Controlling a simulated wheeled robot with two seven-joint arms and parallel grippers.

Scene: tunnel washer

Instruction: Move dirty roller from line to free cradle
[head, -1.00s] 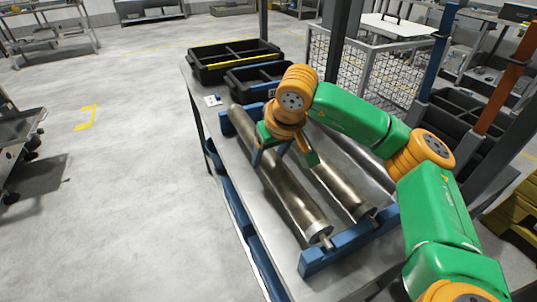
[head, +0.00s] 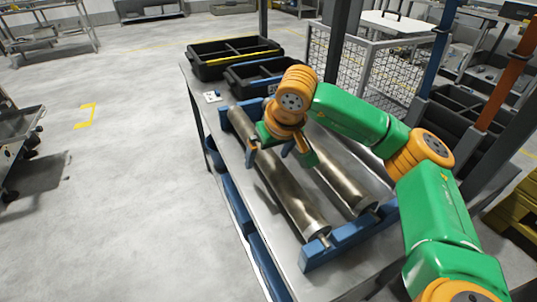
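Two long metal rollers lie side by side in a blue cradle frame (head: 345,237) on the bench. The left roller (head: 297,203) has a brownish, dull surface. The right roller (head: 347,188) looks similar, and its far part is hidden behind my arm. My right gripper (head: 278,155) is over the far half of the left roller, pointing down. Its two fingers stand apart, one on each side of that roller as seen here. I cannot tell whether they touch it. My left gripper is not in view.
Black divided bins (head: 222,72) stand at the far end of the bench (head: 195,92), with a small white card (head: 211,97) nearby. A wire mesh cage (head: 385,80) stands beyond it at the right. The floor (head: 120,200) left of the bench is clear.

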